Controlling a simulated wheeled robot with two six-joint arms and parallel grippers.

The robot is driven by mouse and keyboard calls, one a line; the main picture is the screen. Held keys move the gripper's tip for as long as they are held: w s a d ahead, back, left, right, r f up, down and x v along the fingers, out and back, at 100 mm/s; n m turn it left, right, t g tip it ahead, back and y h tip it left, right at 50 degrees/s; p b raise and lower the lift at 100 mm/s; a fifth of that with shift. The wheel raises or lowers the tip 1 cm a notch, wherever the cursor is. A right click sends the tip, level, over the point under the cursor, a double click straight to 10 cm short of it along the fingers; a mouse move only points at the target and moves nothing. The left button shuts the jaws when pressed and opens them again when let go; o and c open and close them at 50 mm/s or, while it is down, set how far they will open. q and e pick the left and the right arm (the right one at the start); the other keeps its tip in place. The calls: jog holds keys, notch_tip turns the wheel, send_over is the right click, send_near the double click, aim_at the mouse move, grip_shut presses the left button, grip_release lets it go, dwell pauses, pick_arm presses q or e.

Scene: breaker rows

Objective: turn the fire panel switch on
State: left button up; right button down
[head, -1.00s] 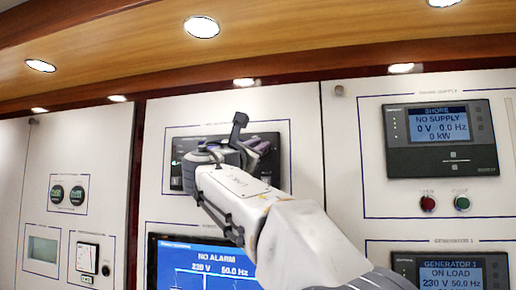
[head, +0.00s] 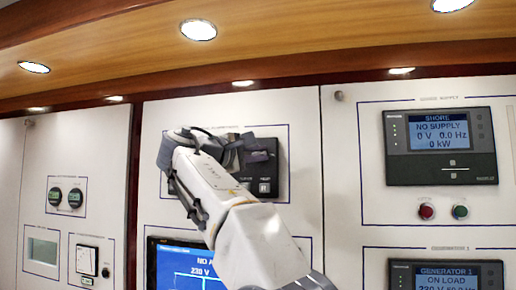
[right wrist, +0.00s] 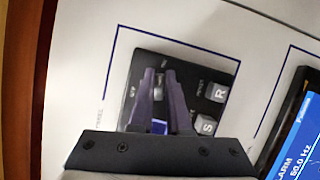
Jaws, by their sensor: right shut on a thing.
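The fire panel is a black unit on a white wall board, partly hidden by my right arm in the head view (head: 264,170). It also shows tilted in the right wrist view (right wrist: 195,68). The small grey switch lever (right wrist: 158,88) sits on its face. My right gripper (right wrist: 160,76) has its two dark fingers close together on either side of this lever, shut on it. In the head view the same gripper (head: 228,146) is against the panel, its fingertips hard to make out. Whether the switch is on cannot be told. My left gripper is not in view.
Grey S (right wrist: 205,125) and R (right wrist: 217,92) keys sit close to the right of the fingers. A blue alarm screen (head: 176,270) is below the panel. The shore supply unit (head: 440,145), with red and green buttons below, is at the right.

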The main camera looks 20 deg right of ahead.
jog(key=shift+w+m+g+y, duration=0.1)
jog(key=shift+m+g+y, duration=0.2)
jog(key=shift+m, duration=0.5)
jog(key=shift+f, duration=0.1)
jog(key=c, duration=0.9)
grip_release()
jog(key=v, duration=1)
jog(key=shift+a, duration=0.25)
